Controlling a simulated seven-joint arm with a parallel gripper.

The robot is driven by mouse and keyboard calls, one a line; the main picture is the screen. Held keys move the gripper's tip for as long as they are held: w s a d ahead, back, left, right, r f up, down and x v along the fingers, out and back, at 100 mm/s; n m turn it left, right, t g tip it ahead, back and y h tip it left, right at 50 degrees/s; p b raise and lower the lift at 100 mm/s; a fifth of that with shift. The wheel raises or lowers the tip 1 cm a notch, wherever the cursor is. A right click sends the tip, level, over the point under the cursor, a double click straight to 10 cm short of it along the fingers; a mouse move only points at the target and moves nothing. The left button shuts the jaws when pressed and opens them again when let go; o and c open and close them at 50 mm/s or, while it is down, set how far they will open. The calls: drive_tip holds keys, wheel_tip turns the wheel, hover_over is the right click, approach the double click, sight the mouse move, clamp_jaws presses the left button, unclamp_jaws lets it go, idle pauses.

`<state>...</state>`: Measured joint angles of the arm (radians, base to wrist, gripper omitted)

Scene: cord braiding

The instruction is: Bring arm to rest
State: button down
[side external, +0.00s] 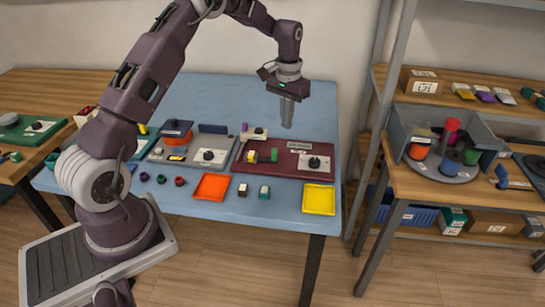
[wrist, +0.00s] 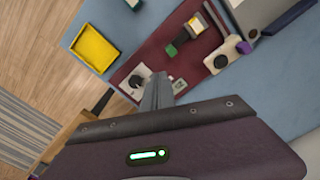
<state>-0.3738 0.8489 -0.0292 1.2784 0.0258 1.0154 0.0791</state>
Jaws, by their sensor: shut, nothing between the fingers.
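My gripper (side external: 287,112) is shut and empty, pointing down above the back right part of the blue table (side external: 200,98). Its closed fingers (wrist: 157,93) also show in the wrist view. In the side view a dark red board (side external: 285,172) lies on the table in front of the gripper. It carries a white block with a dark knob (side external: 315,162) and a small green and yellow piece (side external: 262,156). In the wrist view the fingers overlap the board (wrist: 190,62) near its knob block (wrist: 140,78), and I cannot tell their height from that view.
A yellow tray (side external: 319,198) and an orange tray (side external: 211,186) lie along the front edge. A grey board (side external: 185,158) with an orange-and-blue spool (side external: 176,130) stands left. A shelf unit (side external: 404,60) and a side bench with a spool bin (side external: 398,140) stand right. The table's back is clear.

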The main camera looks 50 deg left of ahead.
drive_tip(key=s+d+r+m+t, duration=0.1)
drive_tip(key=s+d+r, duration=0.5)
drive_tip(key=r, duration=0.3)
drive_tip(key=s+d+r+m+t, duration=0.1)
drive_tip(key=s+d+r+t, duration=0.1)
drive_tip(key=s+d+r, duration=0.45)
drive_tip(key=s+d+r+t, duration=0.1)
drive_tip(key=s+d, duration=0.1)
drive_tip(key=s, duration=0.8)
drive_tip(key=s+d+r+m+t, duration=0.1)
drive_tip(key=s+d, duration=0.2)
drive_tip(key=s, duration=0.7)
drive_tip(key=shift+s+r+t, duration=0.2)
drive_tip(key=shift+t, duration=0.1)
